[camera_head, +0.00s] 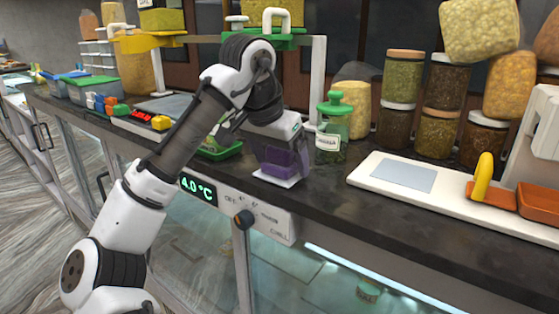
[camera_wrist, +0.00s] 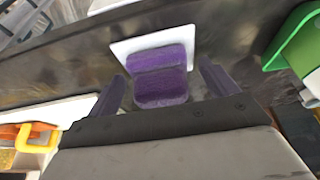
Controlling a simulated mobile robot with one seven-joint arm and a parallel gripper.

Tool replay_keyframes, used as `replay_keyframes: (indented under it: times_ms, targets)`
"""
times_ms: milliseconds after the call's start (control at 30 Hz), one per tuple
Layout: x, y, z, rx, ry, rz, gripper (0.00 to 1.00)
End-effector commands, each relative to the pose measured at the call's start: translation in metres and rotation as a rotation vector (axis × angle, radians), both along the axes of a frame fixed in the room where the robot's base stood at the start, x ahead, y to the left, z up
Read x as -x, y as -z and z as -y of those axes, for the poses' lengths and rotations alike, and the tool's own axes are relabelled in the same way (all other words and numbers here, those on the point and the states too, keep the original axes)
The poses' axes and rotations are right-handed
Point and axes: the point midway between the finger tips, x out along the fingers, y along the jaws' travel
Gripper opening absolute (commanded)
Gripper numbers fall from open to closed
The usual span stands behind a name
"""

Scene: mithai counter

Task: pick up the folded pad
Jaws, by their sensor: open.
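The folded pad (camera_wrist: 161,88) is purple and soft-looking, with a crease across it. It lies on a small white plate (camera_wrist: 124,49) on the dark counter. In the wrist view my gripper (camera_wrist: 163,76) is open, with one dark purple finger to each side of the pad and visible gaps between. In the head view my gripper (camera_head: 284,160) points down just above the white plate (camera_head: 292,182) near the counter's front edge. There the fingers largely hide the pad, and I cannot tell the exact height.
A jar with a green lid (camera_head: 332,128) stands close right of my gripper. A green tray (camera_head: 219,150) lies to its left. A white slab (camera_head: 455,202) with a yellow-handled orange item (camera_head: 484,180) is farther right. Stacked jars (camera_head: 403,80) line the back.

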Motion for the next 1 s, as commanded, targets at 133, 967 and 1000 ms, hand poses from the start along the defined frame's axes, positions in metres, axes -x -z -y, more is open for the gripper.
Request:
replay_keyframes:
  times_ms: [133,967,1000]
  targets:
    - [0.000,0.000,0.000,0.000,0.000,0.000,0.72]
    - [0.000,-0.033,0.001,0.001,0.002,0.002,0.37]
    - [0.000,-0.042,0.000,-0.003,0.000,0.002,0.37]
